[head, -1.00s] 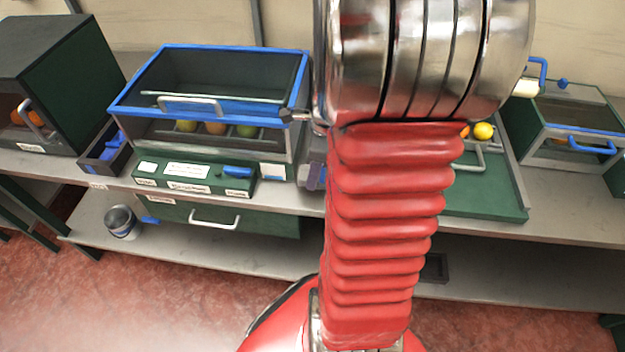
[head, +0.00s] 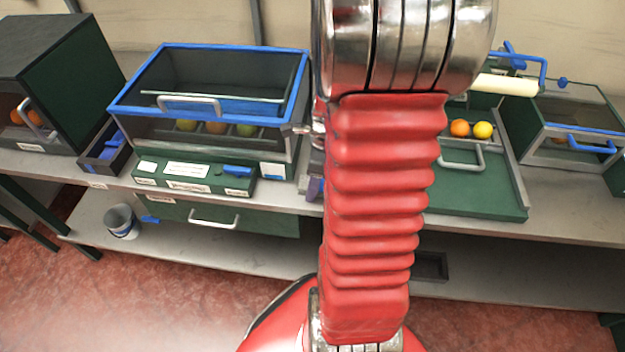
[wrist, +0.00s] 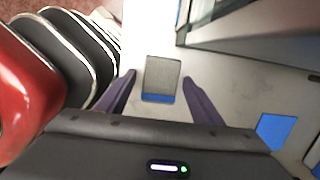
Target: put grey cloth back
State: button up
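The grey cloth (wrist: 162,72) shows in the wrist view as a small flat grey rectangle on the pale bench surface. It lies over a blue patch (wrist: 158,98), whose edge shows below it. My gripper (wrist: 158,77) is open, with its two dark purple fingers on either side of the cloth. I see no contact between fingers and cloth, and the height above it is hard to tell. In the head view my arm hides the cloth and most of the gripper; only a bit of purple finger (head: 315,188) shows.
A blue-rimmed case (head: 208,107) stands left of my arm in the head view. A green tray (head: 480,195) is at the right, with an orange (head: 460,128) and a yellow fruit (head: 483,130) behind it. Another blue patch (wrist: 275,130) lies right in the wrist view.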

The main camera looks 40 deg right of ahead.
jog(key=shift+r, duration=0.15)
notch_tip(320, 180, up, 12)
jog(key=s+d, duration=0.1)
jog(key=shift+s, duration=0.25)
dwell(0.5)
dwell(0.7)
